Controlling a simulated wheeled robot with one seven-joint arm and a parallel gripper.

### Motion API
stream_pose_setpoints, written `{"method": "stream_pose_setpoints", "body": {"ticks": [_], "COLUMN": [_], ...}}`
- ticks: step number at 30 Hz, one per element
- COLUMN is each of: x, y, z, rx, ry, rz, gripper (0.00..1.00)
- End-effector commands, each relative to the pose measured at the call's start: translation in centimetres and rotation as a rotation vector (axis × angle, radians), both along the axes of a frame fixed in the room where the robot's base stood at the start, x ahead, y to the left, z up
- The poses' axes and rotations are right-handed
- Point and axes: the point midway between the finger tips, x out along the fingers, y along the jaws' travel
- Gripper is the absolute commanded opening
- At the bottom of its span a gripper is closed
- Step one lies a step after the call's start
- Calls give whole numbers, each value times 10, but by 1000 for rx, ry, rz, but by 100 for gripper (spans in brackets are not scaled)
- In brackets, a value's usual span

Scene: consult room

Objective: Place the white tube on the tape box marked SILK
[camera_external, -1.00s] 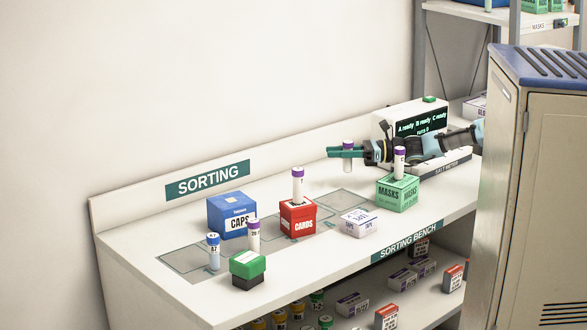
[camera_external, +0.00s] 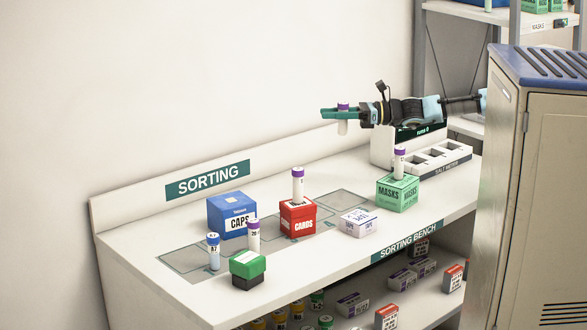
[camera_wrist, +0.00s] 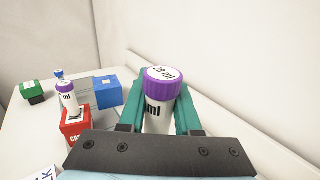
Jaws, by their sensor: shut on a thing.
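My gripper (camera_external: 342,112) is shut on a white tube (camera_external: 342,128) with a purple cap and holds it upright above the back of the bench. In the wrist view this tube (camera_wrist: 158,110) stands between my green fingers; "ml" shows on its side. A small white tape box (camera_external: 359,223) lies on the bench, below and in front of my gripper; its print is too small to read surely. Its top is bare. A corner of a white box with dark letters (camera_wrist: 44,174) shows at the lower left of the wrist view.
Other white tubes with purple caps stand on the red CARDS box (camera_external: 297,220), on the green MASKS box (camera_external: 397,194) and by the blue CAPS box (camera_external: 231,215). A blue-capped tube (camera_external: 213,252) and a green-black box (camera_external: 247,269) stand at the left. A white rack (camera_external: 440,158) is at the right.

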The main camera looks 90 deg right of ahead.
Motion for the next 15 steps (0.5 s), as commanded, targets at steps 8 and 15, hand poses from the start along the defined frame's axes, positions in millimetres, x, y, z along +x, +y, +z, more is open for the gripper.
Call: {"method": "stream_pose_setpoints", "body": {"ticks": [8,15], "x": [1,-25], "y": [99,173], "z": [-7,1], "rx": [4,2], "ry": [-5,-4], "rz": [35,61], "gripper": [0,0]}}
